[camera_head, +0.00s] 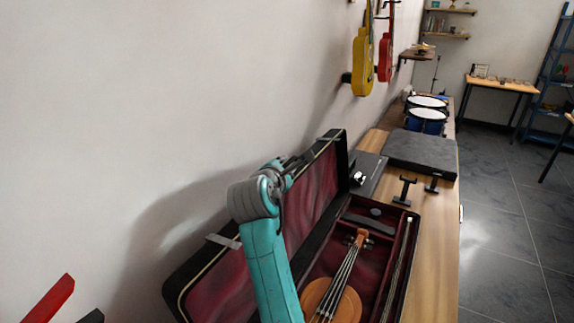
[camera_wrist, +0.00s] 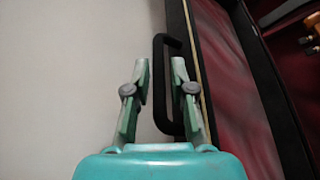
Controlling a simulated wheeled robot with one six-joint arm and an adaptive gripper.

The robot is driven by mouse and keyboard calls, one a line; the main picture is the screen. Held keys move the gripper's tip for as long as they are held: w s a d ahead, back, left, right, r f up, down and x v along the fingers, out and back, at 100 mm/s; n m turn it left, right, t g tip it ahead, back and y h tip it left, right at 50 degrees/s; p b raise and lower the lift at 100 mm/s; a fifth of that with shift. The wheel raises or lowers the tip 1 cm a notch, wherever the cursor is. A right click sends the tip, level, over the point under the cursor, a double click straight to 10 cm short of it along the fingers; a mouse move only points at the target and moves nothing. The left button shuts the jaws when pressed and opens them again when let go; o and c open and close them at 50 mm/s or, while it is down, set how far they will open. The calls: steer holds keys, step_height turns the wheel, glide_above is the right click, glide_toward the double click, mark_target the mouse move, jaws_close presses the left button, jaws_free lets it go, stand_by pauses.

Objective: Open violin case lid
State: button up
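The violin case lid (camera_head: 318,190) stands raised on the left of the case, near the wall, with its red lining showing. The case base (camera_head: 404,262) lies open on the wooden counter with a violin (camera_head: 331,300) inside, partly cut off by the frame. My gripper (camera_wrist: 160,62) is at the lid's outer edge. Its fingers are apart, with the bar of a black handle (camera_wrist: 159,95) between them in view. I cannot tell whether they touch it. The lid also fills the right of the wrist view (camera_wrist: 222,95). In the head view my arm hides part of the lid.
The wall (camera_head: 130,120) is close on the left. A yellow instrument (camera_head: 362,62) and a red one (camera_head: 385,58) hang on it. Beyond the case are a dark flat case (camera_head: 420,152), small black stands (camera_head: 404,190) and blue drums (camera_head: 426,119). Floor on the right is clear.

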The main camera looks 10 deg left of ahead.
steer(key=shift+x, duration=1.15)
jaws_close()
steer(key=shift+d, duration=0.1)
steer(key=s+d+r+m, duration=0.1)
steer(key=s+d, duration=0.1)
steer(key=d, duration=0.4)
steer(key=shift+s+m+t+y, duration=0.15)
steer(key=shift+m+t+y, duration=0.25)
